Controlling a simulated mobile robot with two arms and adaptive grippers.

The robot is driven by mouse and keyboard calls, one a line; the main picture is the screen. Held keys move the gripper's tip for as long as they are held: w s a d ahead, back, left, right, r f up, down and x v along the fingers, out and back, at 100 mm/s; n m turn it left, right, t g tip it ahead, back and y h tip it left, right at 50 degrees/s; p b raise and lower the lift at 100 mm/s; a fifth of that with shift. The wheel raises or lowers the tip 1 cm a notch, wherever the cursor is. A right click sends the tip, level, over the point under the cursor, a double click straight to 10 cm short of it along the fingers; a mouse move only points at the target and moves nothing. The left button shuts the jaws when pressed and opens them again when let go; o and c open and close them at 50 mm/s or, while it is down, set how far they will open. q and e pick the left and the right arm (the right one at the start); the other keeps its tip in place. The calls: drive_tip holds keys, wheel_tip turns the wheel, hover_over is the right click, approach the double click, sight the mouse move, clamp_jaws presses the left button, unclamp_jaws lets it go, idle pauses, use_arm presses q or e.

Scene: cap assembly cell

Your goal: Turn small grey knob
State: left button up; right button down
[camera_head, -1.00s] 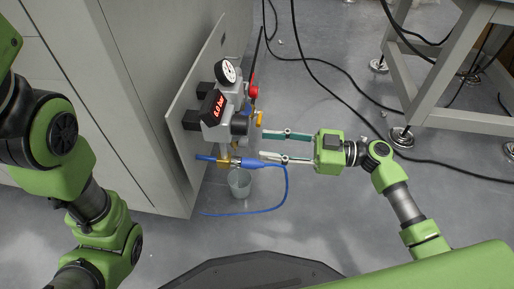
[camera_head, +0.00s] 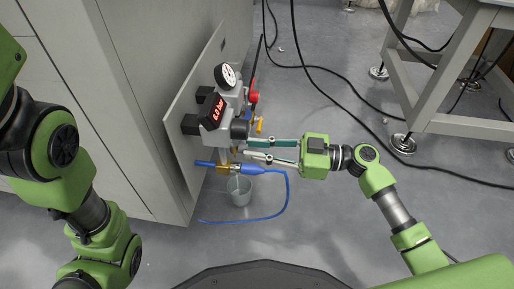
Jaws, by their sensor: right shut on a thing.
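A pneumatic unit with a dial gauge (camera_head: 227,75) and a red-digit display (camera_head: 213,112) is mounted on a grey plate on the cabinet's side. A larger dark knob (camera_head: 239,129) sits just above the fingertips. My left arm is at the left, and its gripper is out of view.
A blue hose (camera_head: 287,190) runs from a brass fitting (camera_head: 222,168) and loops to the floor. A clear cup (camera_head: 240,192) stands below the unit. Yellow (camera_head: 260,126) and red (camera_head: 254,97) parts are close above the fingers. Black cables cross the floor near a table frame (camera_head: 415,100).

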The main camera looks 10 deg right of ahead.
drive_tip(key=m+p, duration=0.2)
drive_tip(key=m, duration=0.1)
drive_tip(key=shift+r+m, duration=0.15)
drive_tip(key=shift+m, duration=0.25)
drive_tip(key=m+p, duration=0.2)
drive_tip(key=shift+m, duration=0.4)
drive_tip(key=m+p, duration=0.2)
drive_tip(key=m, duration=0.2)
drive_tip(key=shift+p, duration=0.3)
drive_tip(key=shift+w+f+m+p, duration=0.1)
drive_tip(key=shift+f+m+p, duration=0.1)
drive_tip(key=shift+m+p, duration=0.4)
drive_tip(key=shift+m, duration=0.3)
drive_tip(key=c, duration=1.9)
unclamp_jaws()
